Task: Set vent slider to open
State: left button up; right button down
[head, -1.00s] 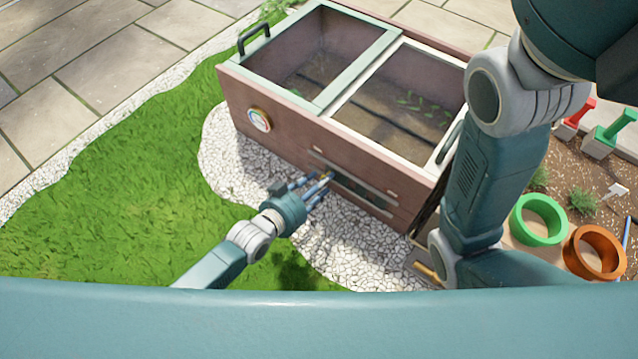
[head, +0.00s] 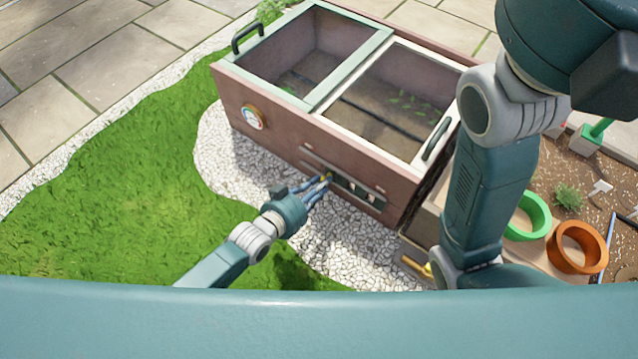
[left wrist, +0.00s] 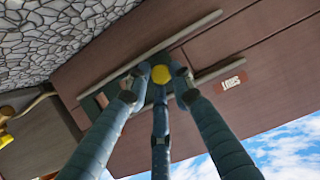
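The vent slider's yellow knob (head: 328,177) is on the front of the brown cold frame (head: 285,130), between two pale rails (head: 325,164). Dark vent openings with light patches (head: 358,191) show right of it. My left gripper (head: 323,183) reaches the knob from the front left. In the left wrist view the fingers (left wrist: 159,82) close around the yellow knob (left wrist: 160,74), partly covering it. A red "SHUT" label (left wrist: 231,82) appears upside down right of the knob there. My right arm crosses the head view at right; its gripper is out of view.
A round dial (head: 253,117) sits on the box front. White gravel (head: 235,160) and grass lie before it. Green (head: 528,217) and orange (head: 577,247) rings stand right of my right arm. A yellow object (head: 416,267) lies low near that arm.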

pick_arm(q)
jog(key=shift+o, duration=1.3)
jog(key=shift+s+d+f, duration=0.1)
jog(key=shift+s+d, duration=0.1)
jog(key=shift+a, duration=0.1)
jog(key=v, duration=1.2)
jog(key=shift+w, duration=0.1)
